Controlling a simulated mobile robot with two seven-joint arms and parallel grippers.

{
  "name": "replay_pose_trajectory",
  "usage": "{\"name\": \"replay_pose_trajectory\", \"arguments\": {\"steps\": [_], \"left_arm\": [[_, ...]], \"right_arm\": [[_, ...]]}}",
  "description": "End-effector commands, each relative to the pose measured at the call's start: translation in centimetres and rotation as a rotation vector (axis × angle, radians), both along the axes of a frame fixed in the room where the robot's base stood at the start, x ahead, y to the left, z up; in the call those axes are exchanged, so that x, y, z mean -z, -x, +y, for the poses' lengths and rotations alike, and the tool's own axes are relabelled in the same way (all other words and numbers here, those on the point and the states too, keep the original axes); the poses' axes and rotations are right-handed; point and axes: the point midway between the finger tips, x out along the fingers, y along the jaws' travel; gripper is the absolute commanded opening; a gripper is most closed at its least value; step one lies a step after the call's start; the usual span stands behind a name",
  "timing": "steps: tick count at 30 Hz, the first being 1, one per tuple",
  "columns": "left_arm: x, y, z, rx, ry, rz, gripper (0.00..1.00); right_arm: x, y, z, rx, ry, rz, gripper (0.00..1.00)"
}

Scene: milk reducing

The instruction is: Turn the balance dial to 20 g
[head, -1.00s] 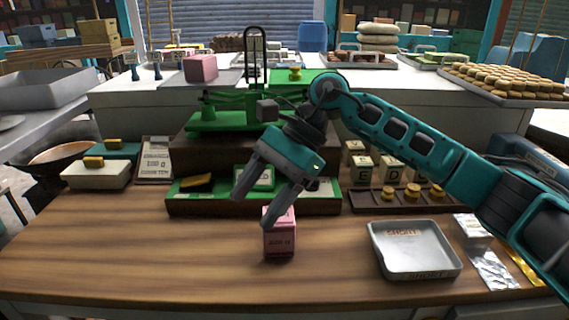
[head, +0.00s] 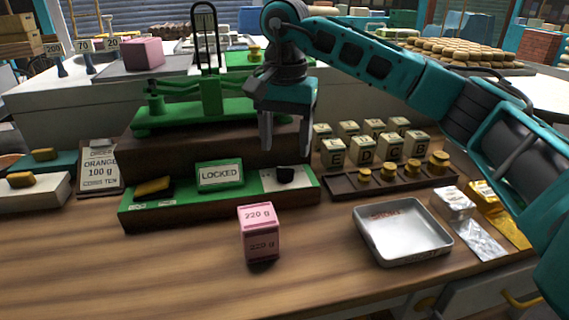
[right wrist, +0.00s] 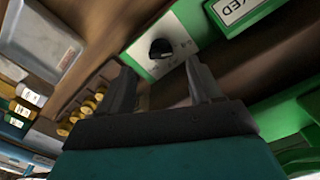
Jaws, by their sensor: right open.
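The dial (head: 285,174) is a small black knob on a white plate at the right end of the green control panel (head: 160,208). In the right wrist view the dial (right wrist: 160,48) has small marks around it, too small to read. My right gripper (head: 285,143) is open and empty, pointing down above the dial and apart from it. In the right wrist view its fingers (right wrist: 160,80) straddle the line to the dial. A "LOCKED" sign (head: 220,175) sits mid-panel. The green balance (head: 180,115) stands behind. My left gripper is out of view.
A pink 220 g box (head: 259,235) stands on the bench before the panel. A metal tray (head: 402,232) lies to the right. Lettered blocks (head: 362,150) and a rack of brass weights (head: 400,175) are right of the panel.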

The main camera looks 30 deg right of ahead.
Motion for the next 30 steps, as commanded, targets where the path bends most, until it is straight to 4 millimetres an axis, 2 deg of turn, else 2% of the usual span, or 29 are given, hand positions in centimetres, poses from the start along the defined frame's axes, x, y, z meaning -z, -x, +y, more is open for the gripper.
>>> {"name": "replay_pose_trajectory", "arguments": {"steps": [1,3,9,20,30], "left_arm": [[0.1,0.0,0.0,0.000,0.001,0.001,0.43],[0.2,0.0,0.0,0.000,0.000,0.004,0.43],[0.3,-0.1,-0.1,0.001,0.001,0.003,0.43],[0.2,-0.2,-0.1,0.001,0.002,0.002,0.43],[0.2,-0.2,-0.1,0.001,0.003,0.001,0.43]], "right_arm": [[1.2,0.0,-0.1,0.001,0.001,0.004,0.64],[2.4,0.0,0.0,0.000,0.001,0.001,0.64],[4.6,0.0,0.0,0.000,-0.001,0.001,0.64],[5.1,0.0,0.0,0.000,-0.001,-0.001,0.64],[5.1,0.0,0.0,0.000,-0.001,-0.001,0.33]]}}
